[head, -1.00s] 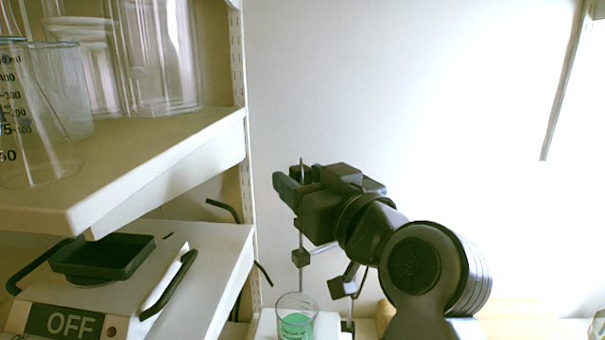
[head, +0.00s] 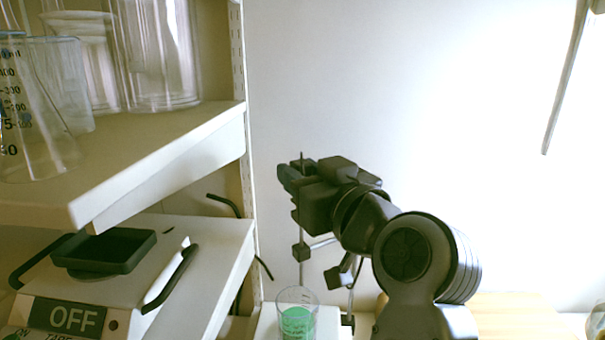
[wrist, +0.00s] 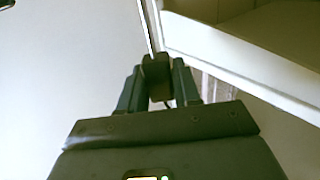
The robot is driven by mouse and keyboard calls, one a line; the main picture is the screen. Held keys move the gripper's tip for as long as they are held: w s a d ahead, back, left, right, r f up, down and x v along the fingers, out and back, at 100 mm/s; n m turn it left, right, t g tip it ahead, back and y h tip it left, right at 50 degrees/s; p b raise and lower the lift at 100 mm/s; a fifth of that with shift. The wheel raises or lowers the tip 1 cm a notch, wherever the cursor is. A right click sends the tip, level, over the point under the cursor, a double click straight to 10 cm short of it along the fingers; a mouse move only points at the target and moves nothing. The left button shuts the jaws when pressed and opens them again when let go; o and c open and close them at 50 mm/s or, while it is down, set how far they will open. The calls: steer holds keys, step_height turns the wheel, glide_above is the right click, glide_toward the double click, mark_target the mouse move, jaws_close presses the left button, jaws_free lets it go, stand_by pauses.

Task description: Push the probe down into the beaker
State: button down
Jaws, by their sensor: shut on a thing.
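The probe (head: 301,270) is a thin upright rod above the beaker, its lower end close to the rim; I cannot tell whether the tip is inside. The beaker (head: 297,320) is clear glass with green liquid, at the bottom of the head view. My gripper (head: 290,180) is at the upper part of the rod, well above the beaker. In the wrist view, my gripper (wrist: 157,70) is shut on a dark block (wrist: 157,85) between its fingers, which seems to be the probe's top. The fingers hide part of the rod in the head view.
A stand with dark clamps (head: 338,273) is just right of the rod. A shelf (head: 160,150) with clear glassware juts out at left. A device marked OFF (head: 75,316) is below it. The wall behind is bare.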

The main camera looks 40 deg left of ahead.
mark_target(302, 235)
steer(key=shift+f, duration=0.1)
step_height(302, 235, down, 10)
steer(key=b, duration=0.7)
steer(key=shift+b, duration=0.3)
steer(key=c, duration=1.1)
jaws_free()
steer(key=shift+o, duration=1.1)
steer(key=shift+d, duration=0.1)
steer(key=b+v, duration=0.1)
steer(key=v, duration=0.6)
steer(key=shift+d, duration=0.25)
steer(key=shift+s, duration=0.3)
